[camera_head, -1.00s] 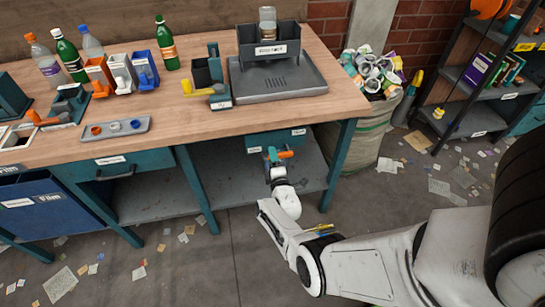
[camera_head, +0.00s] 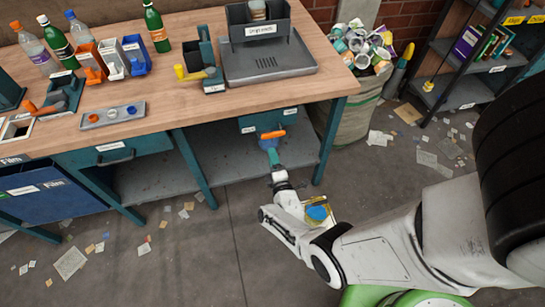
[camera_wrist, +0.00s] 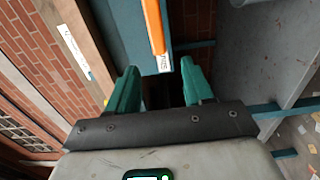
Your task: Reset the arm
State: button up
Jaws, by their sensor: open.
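My gripper (camera_head: 270,143) is at the end of my white arm, below the front edge of the workbench (camera_head: 230,92). In the wrist view its two teal fingers (camera_wrist: 160,88) stand apart with nothing between them. An orange handle (camera_wrist: 153,26) lies just beyond the fingers in the wrist view. In the head view the orange handle (camera_head: 272,135) shows at the front of a teal drawer (camera_head: 262,120) under the bench top, close to the fingertips. Whether the fingers touch it cannot be told.
Bottles (camera_head: 157,28), small bins (camera_head: 112,60) and a grey tray (camera_head: 270,62) stand on the bench. A sack of cans (camera_head: 352,105) stands to its right, beside a shelf rack (camera_head: 462,82). Paper scraps litter the floor.

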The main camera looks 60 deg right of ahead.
dwell(0.4)
jog(key=w+a+r+t+y, duration=0.1)
jog(key=w+a+y, duration=0.2)
jog(key=w+y, duration=0.35)
jog(key=s+a+r+m+g+y, duration=0.2)
jog(key=a+r+g+y, duration=0.1)
jog(key=a+y, duration=0.3)
jog(key=s+a+r+m+g, duration=0.3)
jog(key=s+a, duration=0.4)
jog(key=s, duration=0.3)
jog(key=s+a+r+m+g, duration=0.3)
jog(key=s+a+r+g, duration=0.2)
jog(key=s, duration=0.5)
notch_tip(320, 180, up, 3)
jog(key=shift+a+r+m+g+y, duration=0.1)
jog(key=shift+a+m+g+y, duration=0.35)
jog(key=shift+a, duration=0.5)
